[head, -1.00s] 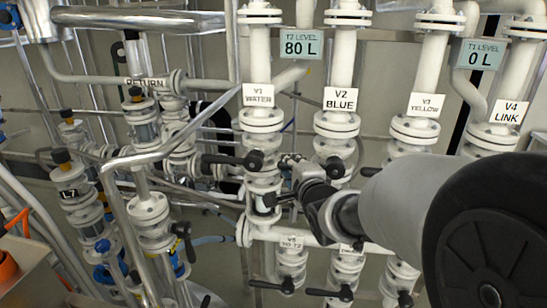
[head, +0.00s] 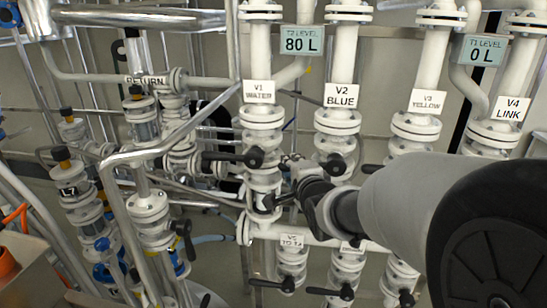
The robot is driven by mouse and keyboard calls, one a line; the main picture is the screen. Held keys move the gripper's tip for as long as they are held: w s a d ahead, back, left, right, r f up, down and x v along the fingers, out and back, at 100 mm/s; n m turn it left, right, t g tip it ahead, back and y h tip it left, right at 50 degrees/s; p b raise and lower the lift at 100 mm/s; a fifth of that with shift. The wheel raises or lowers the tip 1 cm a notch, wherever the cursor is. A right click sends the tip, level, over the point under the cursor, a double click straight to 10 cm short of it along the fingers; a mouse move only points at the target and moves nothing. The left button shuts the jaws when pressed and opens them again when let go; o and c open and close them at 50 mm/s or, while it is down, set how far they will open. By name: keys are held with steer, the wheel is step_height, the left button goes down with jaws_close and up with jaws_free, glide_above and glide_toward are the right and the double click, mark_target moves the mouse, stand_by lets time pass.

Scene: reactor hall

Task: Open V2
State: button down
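The V2 valve is on the white vertical pipe under the "V2 BLUE" label (head: 339,96), in the middle of the head view. Its black handle (head: 334,164) sits on the front of the valve body, and part of its lever is hidden by my arm and gripper. My gripper (head: 288,164) is small in view, between the V1 and V2 pipes, just left of the V2 handle. Whether it touches the lever, and whether its fingers are open or shut, cannot be made out.
The V1 valve handle (head: 253,157) points left, close to my gripper. The "V3 YELLOW" (head: 427,102) and "V4 LINK" (head: 511,109) pipes stand to the right, partly behind my arm. The T2 display (head: 303,41) reads 80 L, T1 (head: 481,50) 0 L.

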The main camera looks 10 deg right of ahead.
steer(key=s+d+f+n+g+h+p, duration=0.1)
steer(key=d+f+n+g+h, duration=0.1)
steer(key=f+n, duration=0.3)
steer(key=shift+s+d+f+n+g+h+p, duration=0.2)
steer(key=shift+d+f+n+g+h+p, duration=0.15)
steer(key=shift+d+f+h, duration=0.7)
steer(key=shift+a+f+y, duration=0.25)
steer(key=shift+f+y, duration=0.05)
steer(key=shift+y, duration=0.05)
steer(key=c, duration=1.5)
jaws_free()
steer(key=shift+w+r, duration=0.1)
steer(key=shift+r, duration=0.15)
steer(key=shift+o, duration=0.2)
steer(key=shift+r, duration=0.1)
steer(key=v, duration=1.2)
steer(key=shift+f, duration=0.2)
